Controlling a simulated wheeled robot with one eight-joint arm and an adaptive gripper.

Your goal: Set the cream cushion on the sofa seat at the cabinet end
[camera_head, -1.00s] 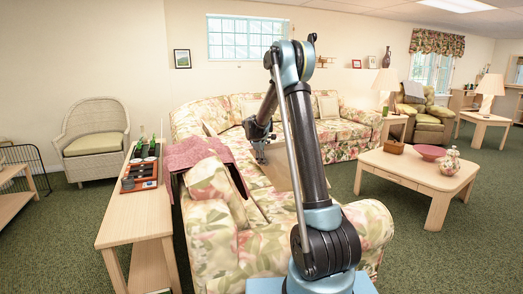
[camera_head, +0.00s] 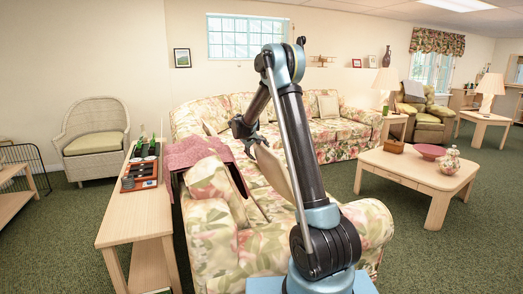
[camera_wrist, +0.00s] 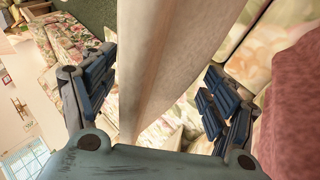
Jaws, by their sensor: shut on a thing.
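The cream cushion (camera_head: 270,166) hangs tilted from my gripper (camera_head: 246,136), above the seat of the floral sofa (camera_head: 190,122). My arm partly hides it in the head view. In the wrist view the cushion (camera_wrist: 160,60) is a broad beige slab running up between the two dark, ridged finger pads of my gripper (camera_wrist: 155,95), which is shut on it. Floral upholstery shows on both sides of it. A long light-wood cabinet (camera_head: 122,222) stands along the left side of the near sofa section.
A burgundy throw (camera_head: 188,154) drapes over the sofa near the cabinet; it also fills the wrist view's right edge (camera_wrist: 290,110). A black-and-red tray with small bottles (camera_head: 140,170) stands on the cabinet. A pale cushion (camera_head: 328,107) rests against the far sofa back. A coffee table (camera_head: 400,165) stands right.

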